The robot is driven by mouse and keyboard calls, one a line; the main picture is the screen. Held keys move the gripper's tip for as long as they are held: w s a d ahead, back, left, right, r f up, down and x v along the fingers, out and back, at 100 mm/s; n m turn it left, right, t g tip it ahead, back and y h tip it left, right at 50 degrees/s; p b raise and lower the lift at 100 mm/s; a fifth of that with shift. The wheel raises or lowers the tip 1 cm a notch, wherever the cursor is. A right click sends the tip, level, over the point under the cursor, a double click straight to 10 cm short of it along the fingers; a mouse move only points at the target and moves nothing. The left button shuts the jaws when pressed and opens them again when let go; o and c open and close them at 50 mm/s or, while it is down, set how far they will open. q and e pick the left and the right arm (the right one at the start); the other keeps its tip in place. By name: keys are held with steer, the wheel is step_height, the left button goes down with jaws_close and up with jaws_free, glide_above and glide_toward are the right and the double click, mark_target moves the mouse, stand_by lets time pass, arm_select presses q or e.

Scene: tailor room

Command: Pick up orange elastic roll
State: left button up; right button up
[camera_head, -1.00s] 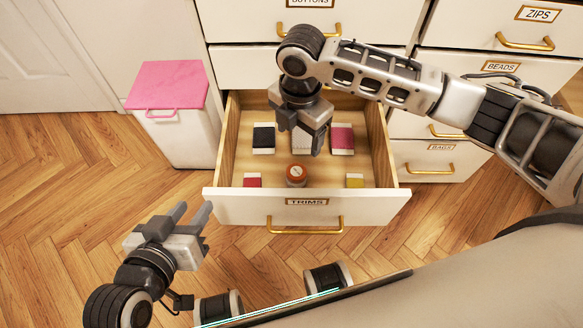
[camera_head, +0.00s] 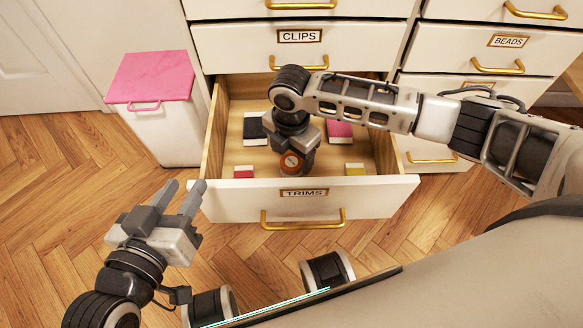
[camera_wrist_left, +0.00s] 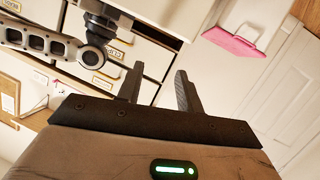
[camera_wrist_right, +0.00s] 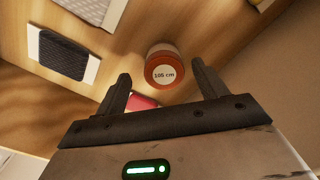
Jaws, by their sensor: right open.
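The orange elastic roll (camera_head: 292,163) stands in the open TRIMS drawer (camera_head: 375,190), near its front panel. In the right wrist view the roll (camera_wrist_right: 164,68) shows an orange rim and a white "105 cm" label, just beyond the fingertips. My right gripper (camera_wrist_right: 160,78) is open and empty, with the roll ahead of the gap between its fingers. In the head view my right gripper (camera_head: 296,152) is inside the drawer, right at the roll and partly covering it. My left gripper (camera_head: 180,192) is open and empty, outside the drawer at the front left.
A dark trim card (camera_head: 254,128) and a pink one (camera_head: 339,129) lie behind the roll. The drawer walls surround my right gripper. A pink-lidded bin (camera_head: 155,130) stands left.

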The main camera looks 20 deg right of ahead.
mark_target(291, 162)
steer(key=f, duration=0.1)
steer(key=f+b, duration=0.1)
steer(key=f, duration=0.1)
steer(key=f+b, duration=0.1)
steer(key=shift+s+a+f, duration=0.1)
steer(key=shift+s+f, duration=0.25)
steer(key=shift+f, duration=0.05)
arm_select(q)
steer(key=shift+w+d+r+n+t+h, duration=0.2)
steer(key=shift+d+r+n+t+h, duration=0.1)
steer(key=shift+d+r+n+h, duration=0.15)
arm_select(e)
steer(key=shift+r, duration=0.1)
steer(key=c, duration=1.1)
steer(key=shift+o, duration=0.2)
